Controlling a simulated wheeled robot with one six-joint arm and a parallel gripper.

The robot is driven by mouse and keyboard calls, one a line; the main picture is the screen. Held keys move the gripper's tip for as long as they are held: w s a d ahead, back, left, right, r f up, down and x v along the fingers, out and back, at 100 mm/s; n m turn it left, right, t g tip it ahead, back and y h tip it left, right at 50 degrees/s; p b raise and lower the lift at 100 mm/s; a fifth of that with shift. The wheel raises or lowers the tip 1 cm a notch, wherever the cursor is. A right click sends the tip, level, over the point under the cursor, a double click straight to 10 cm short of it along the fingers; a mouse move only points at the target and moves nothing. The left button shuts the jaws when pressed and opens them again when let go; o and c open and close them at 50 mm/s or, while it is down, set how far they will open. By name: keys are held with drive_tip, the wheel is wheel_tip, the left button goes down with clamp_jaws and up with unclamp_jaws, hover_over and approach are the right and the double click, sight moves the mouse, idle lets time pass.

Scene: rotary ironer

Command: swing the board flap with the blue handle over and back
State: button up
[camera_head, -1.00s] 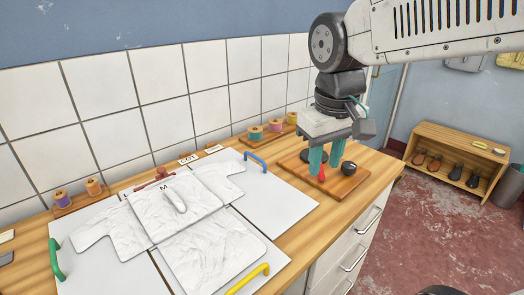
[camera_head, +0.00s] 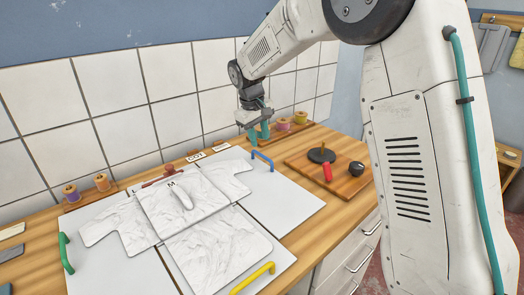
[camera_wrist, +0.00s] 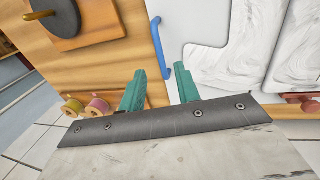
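The board flap (camera_head: 290,205) with the blue handle (camera_head: 262,159) is the white right-hand panel. It lies flat, with a sleeve of the white shirt (camera_head: 185,203) on it. The handle sits at the flap's far edge. My gripper (camera_head: 257,137) is above and behind the blue handle, near the tiled wall, with its teal fingers pointing down. In the wrist view the two fingers of my gripper (camera_wrist: 160,70) are spread with nothing between them. The blue handle (camera_wrist: 160,48) shows just beyond their tips, apart from them.
A green handle (camera_head: 66,253) and a yellow handle (camera_head: 252,279) stand on the other flaps. Thread spools (camera_head: 300,118) stand near the wall behind my gripper. A wooden panel (camera_head: 347,188) at right carries a dark disc, a red lever and a black knob.

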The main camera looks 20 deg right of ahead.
hover_over(262, 166)
wheel_tip(262, 166, down, 6)
clamp_jaws()
